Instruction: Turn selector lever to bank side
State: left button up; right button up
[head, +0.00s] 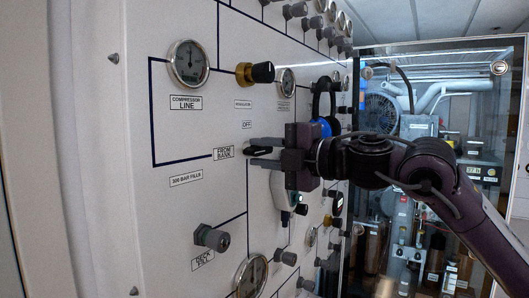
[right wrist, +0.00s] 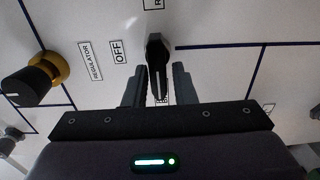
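The selector lever (right wrist: 157,62) is a small black handle with a white line along it. In the right wrist view its narrow end points down to a label partly hidden between the fingers. In the head view the lever (head: 247,152) sits just right of the FROM BANK label (head: 223,153) and below the OFF label (head: 247,124). My right gripper (head: 260,153) is at the panel. Its fingers (right wrist: 158,85) stand open on either side of the lever, with narrow gaps visible. Contact with the lever cannot be told. My left gripper is not in view.
The white panel (head: 215,110) carries a compressor gauge (head: 188,63), a black and brass regulator knob (head: 255,72) above the lever, and a grey knob (head: 211,237) lower down. Hoses and more knobs crowd the panel beyond my gripper. A glass-fronted cabinet (head: 440,75) stands behind.

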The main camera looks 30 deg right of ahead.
jog(key=shift+o, duration=1.1)
jog(key=shift+s+d, duration=0.1)
jog(key=b+v, duration=0.6)
jog(key=v, duration=0.1)
jog(key=shift+s+b, duration=0.35)
jog(key=shift+b, duration=0.05)
